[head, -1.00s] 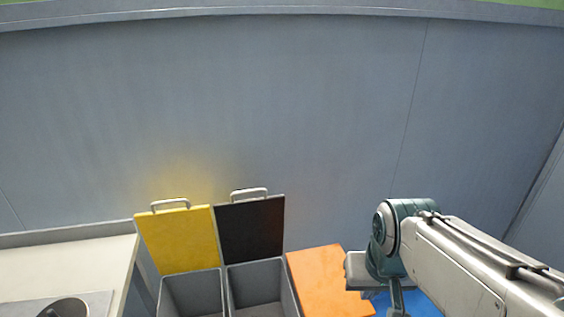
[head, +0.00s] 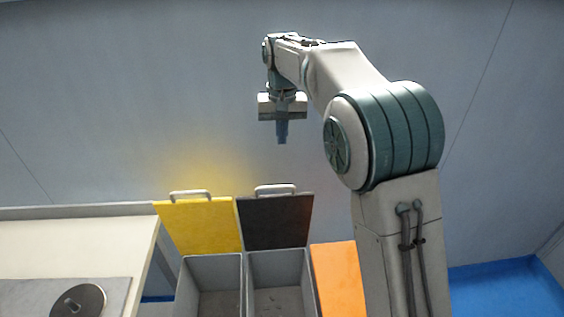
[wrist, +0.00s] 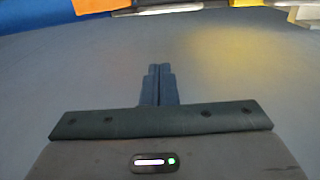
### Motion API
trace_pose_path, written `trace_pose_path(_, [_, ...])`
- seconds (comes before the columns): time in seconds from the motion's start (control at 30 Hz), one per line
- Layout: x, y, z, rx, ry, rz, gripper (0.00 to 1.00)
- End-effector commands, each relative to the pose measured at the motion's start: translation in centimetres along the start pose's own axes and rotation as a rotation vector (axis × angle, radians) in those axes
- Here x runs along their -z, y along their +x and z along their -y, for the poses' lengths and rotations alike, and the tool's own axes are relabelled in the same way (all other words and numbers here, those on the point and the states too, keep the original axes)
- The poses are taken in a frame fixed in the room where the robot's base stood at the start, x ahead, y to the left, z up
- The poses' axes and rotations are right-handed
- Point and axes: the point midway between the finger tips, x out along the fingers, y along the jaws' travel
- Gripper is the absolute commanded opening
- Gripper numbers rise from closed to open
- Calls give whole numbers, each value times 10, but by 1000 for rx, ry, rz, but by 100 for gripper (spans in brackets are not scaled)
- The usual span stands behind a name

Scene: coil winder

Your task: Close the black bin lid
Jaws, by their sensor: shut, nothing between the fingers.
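The black bin lid (head: 275,222) stands open, tilted up at the back of its grey bin (head: 282,285), with a light handle (head: 276,190) on its top edge. My gripper (head: 282,140) is in the air above the black lid, apart from it, with its fingers pointing down. In the wrist view the two fingers (wrist: 159,70) are together with nothing between them. The wrist view mostly shows the grey wall, with coloured things along its top edge. The black lid cannot be clearly made out there.
A yellow lid (head: 199,226) stands open on the grey bin (head: 210,285) to the left. An orange lid (head: 336,275) lies to the right, partly behind my arm. A table (head: 80,245) is at the left. A grey wall (head: 120,100) rises behind the bins.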

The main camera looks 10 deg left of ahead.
Motion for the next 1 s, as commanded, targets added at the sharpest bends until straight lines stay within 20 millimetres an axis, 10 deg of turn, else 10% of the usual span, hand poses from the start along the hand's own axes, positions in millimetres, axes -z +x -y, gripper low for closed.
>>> trace_pose_path(0.27, [9,14,8,-6,-3,8,0])
trace_pose_path(0.7, [7,103,7,-6,-3,12,0])
trace_pose_path(1.0, [-22,109,8,-5,-6,6,0])
